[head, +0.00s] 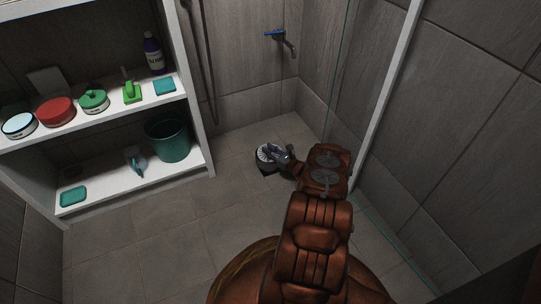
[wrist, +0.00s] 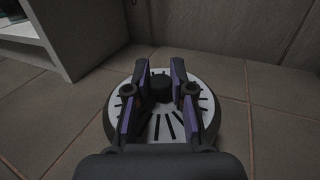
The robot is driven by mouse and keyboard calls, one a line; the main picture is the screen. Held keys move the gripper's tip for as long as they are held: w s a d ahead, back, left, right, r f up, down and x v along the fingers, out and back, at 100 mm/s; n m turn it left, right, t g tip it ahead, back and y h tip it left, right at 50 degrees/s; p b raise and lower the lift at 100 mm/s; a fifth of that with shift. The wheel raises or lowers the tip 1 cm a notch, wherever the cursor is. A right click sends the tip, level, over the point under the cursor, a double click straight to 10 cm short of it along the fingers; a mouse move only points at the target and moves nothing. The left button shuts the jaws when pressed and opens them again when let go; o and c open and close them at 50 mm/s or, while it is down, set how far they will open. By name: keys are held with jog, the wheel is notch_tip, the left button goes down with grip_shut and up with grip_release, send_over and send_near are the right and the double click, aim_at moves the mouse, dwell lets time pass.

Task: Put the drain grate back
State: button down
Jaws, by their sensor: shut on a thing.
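The drain grate (head: 264,153) is a round pale disc with dark radial slots, a dark rim and a dark knob in its middle. In the wrist view the grate (wrist: 168,128) lies flat-looking below the fingers. My gripper (head: 279,153) is over the grate in the shower corner. In the wrist view my gripper (wrist: 161,80) is shut on the grate's knob, one purple-lined finger on each side. A dark patch shows just under the grate in the head view; I cannot tell whether it is the drain opening or shadow. The gripper hides part of the grate.
A white shelf unit (head: 196,120) stands at the left, holding tins, a bottle (head: 153,53), a green brush (head: 131,92) and a teal bucket (head: 167,141). A glass panel with a white frame (head: 388,88) stands right of my arm. The tiled floor (head: 190,235) in front is clear.

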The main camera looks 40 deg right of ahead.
jog(key=shift+s+a+f+b, duration=0.1)
jog(key=shift+f+b, duration=0.85)
jog(key=shift+f, duration=0.85)
jog(key=shift+f+b, duration=0.35)
jog(key=c, duration=1)
grip_release()
jog(key=shift+r, duration=0.1)
